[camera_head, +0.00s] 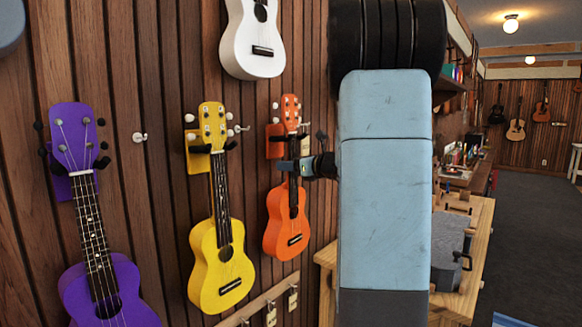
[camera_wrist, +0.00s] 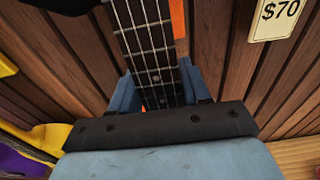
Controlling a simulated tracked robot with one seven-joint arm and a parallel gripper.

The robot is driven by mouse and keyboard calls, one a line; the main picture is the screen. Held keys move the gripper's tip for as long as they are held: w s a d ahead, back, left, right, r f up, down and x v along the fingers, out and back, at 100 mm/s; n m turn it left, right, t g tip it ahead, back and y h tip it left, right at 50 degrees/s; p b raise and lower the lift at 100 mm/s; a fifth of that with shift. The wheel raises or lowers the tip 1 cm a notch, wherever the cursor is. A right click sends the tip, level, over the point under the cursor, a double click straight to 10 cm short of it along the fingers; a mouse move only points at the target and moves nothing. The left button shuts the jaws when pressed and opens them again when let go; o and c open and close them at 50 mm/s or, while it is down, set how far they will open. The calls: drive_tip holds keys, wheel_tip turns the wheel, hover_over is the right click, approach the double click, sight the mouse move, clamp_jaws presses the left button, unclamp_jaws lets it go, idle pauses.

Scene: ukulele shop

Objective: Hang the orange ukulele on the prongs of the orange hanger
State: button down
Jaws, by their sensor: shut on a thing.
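The orange ukulele (camera_head: 281,232) is upright against the slatted wall, its headstock (camera_head: 290,110) at the top. The orange hanger (camera_head: 275,141) shows as an orange block behind and left of its upper neck. My gripper (camera_head: 290,166) reaches in from the right and is shut around the neck, just below the hanger. In the wrist view, the fretted neck (camera_wrist: 150,45) runs between the blue fingers of my gripper (camera_wrist: 155,88).
The yellow ukulele (camera_head: 220,262) and purple ukulele (camera_head: 105,285) hang to the left, and a white ukulele (camera_head: 250,45) hangs above. A wooden table (camera_head: 465,225) with a grey case (camera_head: 450,250) stands on the right. A $70 tag (camera_wrist: 278,17) shows in the wrist view.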

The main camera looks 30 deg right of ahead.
drive_tip(key=shift+f, duration=1.05)
drive_tip(key=shift+c, duration=2.3)
unclamp_jaws()
drive_tip(key=shift+s, duration=0.15)
drive_tip(key=shift+v, duration=0.85)
drive_tip(key=shift+s+d, duration=0.1)
drive_tip(key=shift+s, duration=0.05)
drive_tip(key=shift+v, duration=1.1)
